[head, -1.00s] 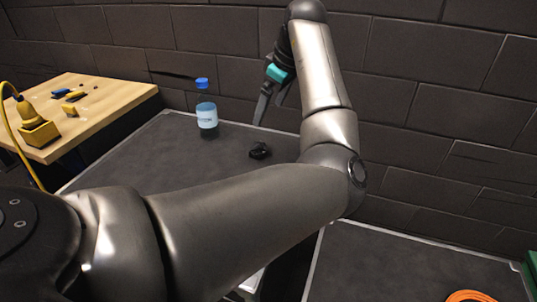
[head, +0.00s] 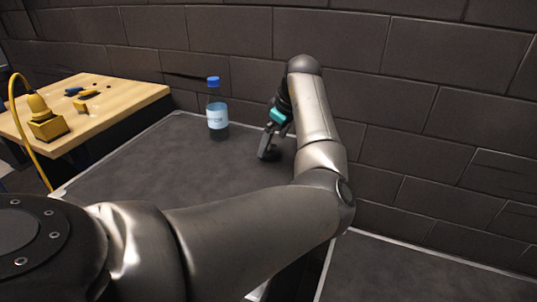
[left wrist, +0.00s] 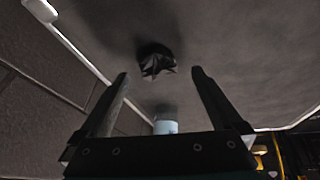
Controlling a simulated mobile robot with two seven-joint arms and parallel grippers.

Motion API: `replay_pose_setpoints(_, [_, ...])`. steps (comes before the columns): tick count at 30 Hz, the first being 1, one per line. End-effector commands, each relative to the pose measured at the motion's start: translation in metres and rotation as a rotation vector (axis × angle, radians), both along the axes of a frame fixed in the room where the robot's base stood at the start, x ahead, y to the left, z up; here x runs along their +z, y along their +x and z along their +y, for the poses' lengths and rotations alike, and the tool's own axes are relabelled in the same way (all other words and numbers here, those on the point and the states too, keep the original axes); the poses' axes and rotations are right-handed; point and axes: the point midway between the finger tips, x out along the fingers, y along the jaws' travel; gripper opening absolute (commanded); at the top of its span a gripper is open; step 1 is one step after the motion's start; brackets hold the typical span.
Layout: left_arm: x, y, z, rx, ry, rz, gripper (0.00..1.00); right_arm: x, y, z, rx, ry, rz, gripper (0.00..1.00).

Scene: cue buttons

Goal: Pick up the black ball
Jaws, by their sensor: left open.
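In the left wrist view a small black object (left wrist: 157,65), crumpled and angular rather than smoothly round, lies on the dark grey tabletop (head: 130,175). It sits just past the fingertips of my left gripper (left wrist: 160,78), roughly centred between the two fingers. The gripper is open with nothing between its fingers. In the head view my left gripper (head: 268,156) points down close to the tabletop and hides the black object. My right gripper is not in view.
A clear bottle with a blue cap (head: 217,118) stands left of the gripper, near the back edge. A wooden bench (head: 120,105) at the left carries a yellow device (head: 45,122) with a cable. A dark block wall (head: 420,110) rises behind the table.

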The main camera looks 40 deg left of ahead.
Motion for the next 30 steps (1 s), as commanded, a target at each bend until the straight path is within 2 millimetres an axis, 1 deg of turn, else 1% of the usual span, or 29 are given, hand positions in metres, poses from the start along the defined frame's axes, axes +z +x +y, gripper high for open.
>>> replay_pose_setpoints(1, [-0.011,0.002,0.003,0.001,0.000,0.002,1.00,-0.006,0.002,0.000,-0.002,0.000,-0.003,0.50])
replay_pose_setpoints(6, [-0.032,0.005,0.012,0.001,-0.001,0.002,1.00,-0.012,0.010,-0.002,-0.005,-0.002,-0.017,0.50])
replay_pose_setpoints(10, [-0.038,0.006,0.014,0.001,-0.001,0.000,1.00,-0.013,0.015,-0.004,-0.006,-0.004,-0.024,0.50])
replay_pose_setpoints(16, [-0.037,0.006,0.014,0.001,-0.001,0.000,1.00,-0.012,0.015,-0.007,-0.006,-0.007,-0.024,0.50])
replay_pose_setpoints(30, [-0.037,0.006,0.014,0.000,-0.001,0.000,0.47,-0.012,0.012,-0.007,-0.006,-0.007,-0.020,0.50])
